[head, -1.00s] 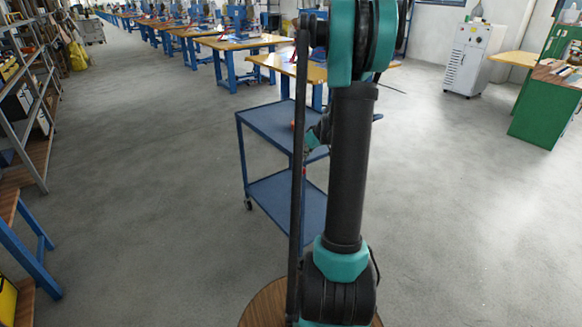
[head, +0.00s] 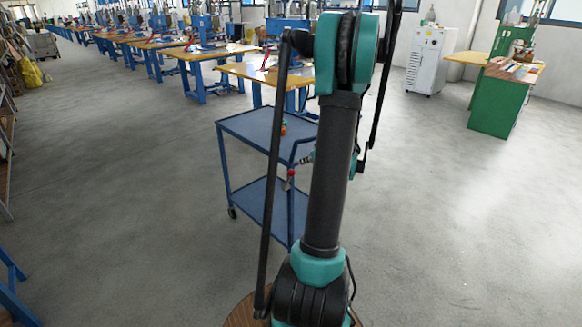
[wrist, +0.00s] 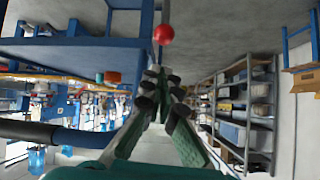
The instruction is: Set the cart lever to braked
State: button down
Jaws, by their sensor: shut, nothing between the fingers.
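The blue cart (head: 223,165) has two shelves and stands ahead of me. Its lever knob, a red ball (head: 290,173), shows at the near corner post, just left of my arm. In the wrist view the red ball (wrist: 163,34) sits on a thin shaft beside the blue post, just beyond my fingertips. My gripper (wrist: 160,88) is shut and empty, apart from the ball. In the head view my gripper (head: 306,160) pokes out beside my arm link, close to the knob. My arm hides part of the cart. I cannot tell the lever's setting.
A small orange item (head: 283,128) lies on the cart's top shelf. Wooden workbenches (head: 205,52) run back on the left. A white cabinet (head: 428,60) and a green bench (head: 495,100) stand at the right. The floor is clear on both sides of the cart.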

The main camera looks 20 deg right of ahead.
send_over(289, 180)
jog(key=d, duration=0.1)
notch_tip(289, 180, down, 6)
dwell(0.4)
